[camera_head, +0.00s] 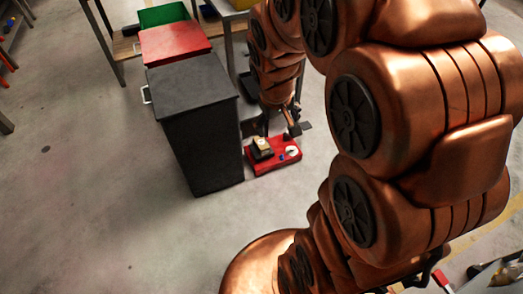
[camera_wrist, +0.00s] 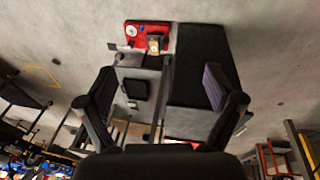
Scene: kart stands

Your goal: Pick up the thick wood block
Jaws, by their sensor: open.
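A small pale wood block (camera_head: 262,144) sits at the left part of a red tray (camera_head: 265,169), with a dark thing beside or under it; I cannot tell which. In the wrist view the wood block (camera_wrist: 154,45) shows at the top, on the edge of the red tray (camera_wrist: 150,26) nearer the picture's middle. My gripper (camera_head: 276,127) is open and empty, just behind and above the tray in the head view. In the wrist view my gripper (camera_wrist: 160,82) has its two dark fingers wide apart, with the block well beyond them.
A white round thing (camera_head: 292,151) and a small blue thing lie on the tray. A tall black cabinet (camera_head: 205,130) stands close at the tray's left. Red (camera_head: 174,42) and green (camera_head: 163,15) stands are behind it.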

